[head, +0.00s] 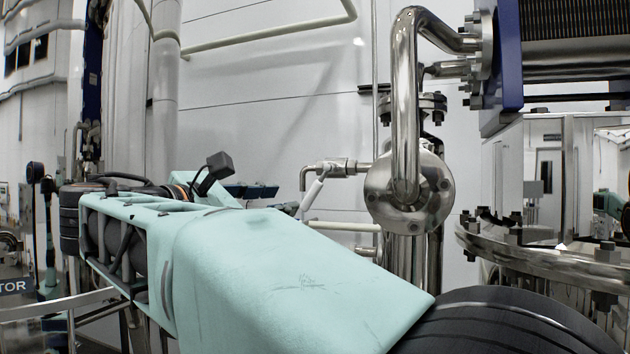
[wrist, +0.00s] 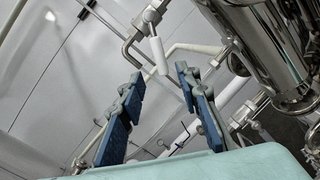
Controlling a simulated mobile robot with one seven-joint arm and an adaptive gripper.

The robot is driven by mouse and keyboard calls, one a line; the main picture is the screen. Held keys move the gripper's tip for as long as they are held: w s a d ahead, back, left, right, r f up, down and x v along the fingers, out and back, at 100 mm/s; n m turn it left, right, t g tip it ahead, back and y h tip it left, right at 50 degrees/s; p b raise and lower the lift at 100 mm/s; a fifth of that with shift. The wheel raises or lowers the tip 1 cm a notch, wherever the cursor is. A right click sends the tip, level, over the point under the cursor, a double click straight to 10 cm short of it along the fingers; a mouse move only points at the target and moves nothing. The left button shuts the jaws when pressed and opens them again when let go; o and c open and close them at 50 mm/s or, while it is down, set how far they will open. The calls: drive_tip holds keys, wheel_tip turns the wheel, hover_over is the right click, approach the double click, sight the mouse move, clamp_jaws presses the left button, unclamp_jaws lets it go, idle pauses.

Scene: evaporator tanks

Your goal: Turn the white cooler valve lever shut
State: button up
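The white valve lever (head: 313,194) hangs down and a little to the left from a steel valve (head: 335,168) on a thin pipe, left of the large steel flange. In the wrist view the white lever (wrist: 158,55) shows just beyond the fingertips, with the steel valve above it. My gripper (wrist: 160,74) is open, its two dark blue finger pads apart with nothing between them. In the head view my gripper (head: 262,192) is left of the lever, partly hidden behind my arm. The exact gap to the lever cannot be told.
A large polished pipe with a round flange (head: 408,192) stands right of the lever. It shows as a steel cylinder (wrist: 265,45) at the right of the wrist view. A pale horizontal pipe (head: 345,226) runs below the lever. The white wall (head: 270,110) behind is mostly bare.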

sight(308, 198)
drive_tip(key=p+x, duration=0.1)
drive_tip(key=x, duration=0.9)
drive_tip(key=shift+w+d+p, duration=0.2)
drive_tip(key=shift+w+p, duration=0.1)
drive_tip(key=shift+c, duration=0.3)
clamp_jaws()
